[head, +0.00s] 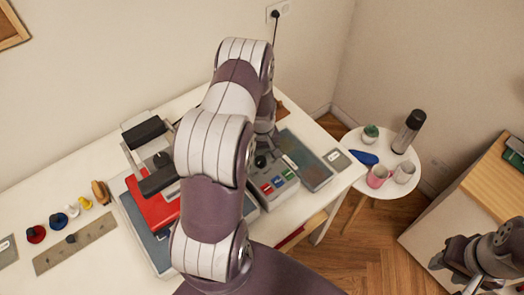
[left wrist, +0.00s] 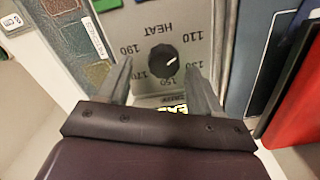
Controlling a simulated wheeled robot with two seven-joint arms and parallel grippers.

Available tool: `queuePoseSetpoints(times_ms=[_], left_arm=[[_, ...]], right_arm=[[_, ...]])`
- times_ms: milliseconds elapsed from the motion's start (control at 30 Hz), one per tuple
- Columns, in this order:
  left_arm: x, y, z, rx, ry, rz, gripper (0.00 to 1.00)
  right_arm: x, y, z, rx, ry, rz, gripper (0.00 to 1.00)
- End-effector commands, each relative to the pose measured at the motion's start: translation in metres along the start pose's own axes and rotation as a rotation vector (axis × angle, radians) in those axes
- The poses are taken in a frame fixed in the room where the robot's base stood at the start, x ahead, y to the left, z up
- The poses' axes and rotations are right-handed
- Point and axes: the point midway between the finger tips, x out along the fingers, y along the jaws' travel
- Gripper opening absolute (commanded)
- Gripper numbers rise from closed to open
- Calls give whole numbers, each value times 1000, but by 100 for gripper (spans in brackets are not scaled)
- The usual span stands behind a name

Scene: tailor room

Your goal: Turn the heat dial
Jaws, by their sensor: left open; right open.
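The black heat dial (left wrist: 163,60) sits on a grey panel (left wrist: 140,14) printed HEAT, with numbers from 110 to 190 around it. Its white mark points right and slightly up in the left wrist view, toward the 110–130 side. My left gripper (left wrist: 158,70) is open, with one finger on each side of the dial's near part; I cannot tell whether they touch it. In the head view my left gripper (head: 267,143) is partly hidden by my arm, close to the black dial (head: 261,161). My right gripper (head: 476,276) is open and empty at the lower right, far from the dial.
A press with a red part (head: 150,207) stands left of the panel. Coloured buttons (head: 278,182) lie near the dial. A shallow tray (head: 312,170) is to its right. A round white table (head: 372,203) holds cups and a bottle (head: 408,132).

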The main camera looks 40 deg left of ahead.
Motion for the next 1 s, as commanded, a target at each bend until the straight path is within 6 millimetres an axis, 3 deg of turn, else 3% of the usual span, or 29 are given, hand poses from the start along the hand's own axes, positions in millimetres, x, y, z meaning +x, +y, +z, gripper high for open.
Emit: queuePoseSetpoints(times_ms=[200, 433, 467, 600, 633, 1000], left_arm=[[18, 0, 0, 1, 1, 0, 65], [20, 0, -1, 1, 2, 1, 65], [20, 0, -1, 1, 2, 1, 62], [19, 1, -1, 1, 2, 1, 16], [19, 1, -1, 1, 2, 1, 10], [20, 1, -1, 40, 3, 2, 10]], right_arm=[[-7, 0, -1, 0, 0, 0, 43], [-6, 0, -1, 0, 0, 0, 43], [-6, 0, -1, 0, 0, 0, 43], [-6, 0, -1, 0, 0, 0, 43], [-6, 0, -1, 0, 0, 0, 43], [-3, 0, 0, 0, 0, 0, 43]])
